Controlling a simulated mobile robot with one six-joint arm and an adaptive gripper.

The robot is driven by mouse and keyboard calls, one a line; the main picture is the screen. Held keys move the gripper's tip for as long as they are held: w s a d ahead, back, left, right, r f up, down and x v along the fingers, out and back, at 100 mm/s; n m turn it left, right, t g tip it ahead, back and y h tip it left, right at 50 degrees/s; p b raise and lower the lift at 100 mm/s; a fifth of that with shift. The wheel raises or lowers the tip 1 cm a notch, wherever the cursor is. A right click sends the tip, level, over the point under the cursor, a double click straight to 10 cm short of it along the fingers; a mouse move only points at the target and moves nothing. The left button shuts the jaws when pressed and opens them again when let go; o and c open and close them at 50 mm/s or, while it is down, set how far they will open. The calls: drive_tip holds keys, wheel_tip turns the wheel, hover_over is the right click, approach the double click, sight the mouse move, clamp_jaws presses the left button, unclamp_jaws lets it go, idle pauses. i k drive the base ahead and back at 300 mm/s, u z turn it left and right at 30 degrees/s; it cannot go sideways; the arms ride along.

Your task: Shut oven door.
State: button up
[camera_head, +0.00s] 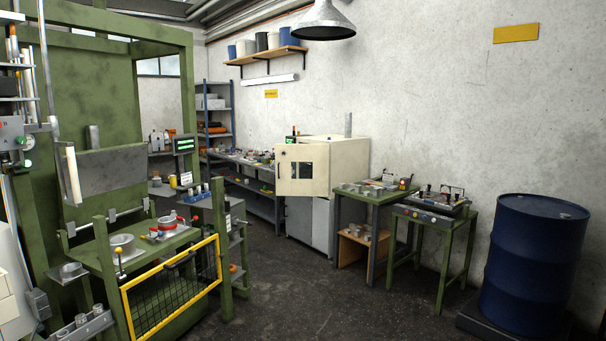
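The oven (348,163) is a cream box on a grey cabinet against the back wall, near the middle of the view. Its cream door (316,180) has a small dark window and appears to stand ajar, reaching left past the oven body. How wide the gap is cannot be told from here. The oven's inside is hidden behind the door. My gripper is not in view.
A green-legged table (372,196) with small parts stands right of the oven. A second green table (432,213) and a blue drum (535,265) are farther right. A green press frame with a yellow mesh guard (175,285) fills the left. The dark floor (300,290) between is clear.

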sight(316, 153)
drive_tip(key=z, duration=0.05)
drive_tip(key=i, duration=6.85)
drive_tip(key=u, duration=0.15)
